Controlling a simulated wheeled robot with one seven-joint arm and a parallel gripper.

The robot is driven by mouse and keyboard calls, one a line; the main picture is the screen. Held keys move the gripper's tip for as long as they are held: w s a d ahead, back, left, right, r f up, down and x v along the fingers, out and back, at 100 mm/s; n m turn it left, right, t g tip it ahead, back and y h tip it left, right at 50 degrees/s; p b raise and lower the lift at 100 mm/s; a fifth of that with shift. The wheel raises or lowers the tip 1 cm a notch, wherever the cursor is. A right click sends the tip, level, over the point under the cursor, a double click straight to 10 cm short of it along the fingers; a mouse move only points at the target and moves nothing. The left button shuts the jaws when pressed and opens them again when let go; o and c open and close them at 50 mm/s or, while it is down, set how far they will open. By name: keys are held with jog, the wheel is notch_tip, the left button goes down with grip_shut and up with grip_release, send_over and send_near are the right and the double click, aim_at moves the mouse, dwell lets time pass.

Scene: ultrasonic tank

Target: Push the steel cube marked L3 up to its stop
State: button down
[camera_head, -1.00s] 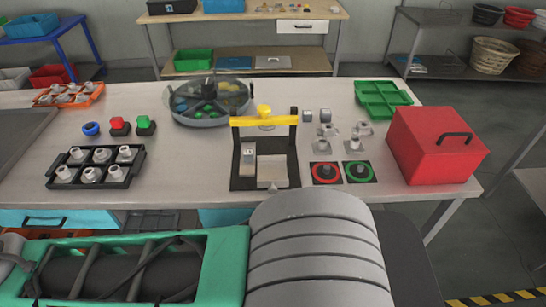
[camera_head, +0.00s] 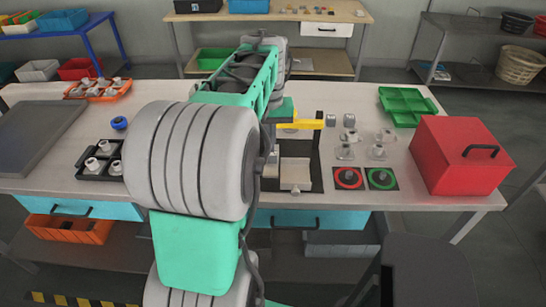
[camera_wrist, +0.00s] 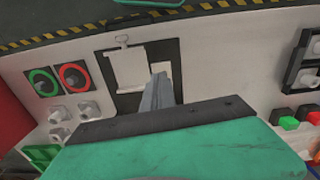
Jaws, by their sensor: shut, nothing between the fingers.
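A black fixture (camera_head: 316,178) with a yellow crossbar (camera_head: 302,125) stands on the bench, partly behind my arm. On its left side is a pale upright block (camera_head: 272,162); its light top also shows in the wrist view (camera_wrist: 161,68). I can read no L3 mark, so I cannot tell whether this block is the cube. My arm hides the gripper in the head view.
A pale plate (camera_head: 295,175) lies in the fixture beside the block. Red (camera_head: 348,178) and green (camera_head: 381,178) ringed buttons and several metal fittings (camera_head: 378,150) stand right of it. A red box (camera_head: 460,155) and green tray (camera_head: 408,106) are farther right.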

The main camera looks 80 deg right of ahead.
aim_at(272, 157)
jog(key=f, duration=0.6)
jog(key=f+p, duration=0.1)
jog(key=f, duration=0.2)
jog(key=shift+s+f, duration=0.4)
jog(key=d, duration=0.2)
jog(key=w+d+p, duration=0.1)
jog(key=shift+d, duration=0.35)
jog(key=shift+w+d+f, duration=0.1)
jog(key=shift+d, duration=0.1)
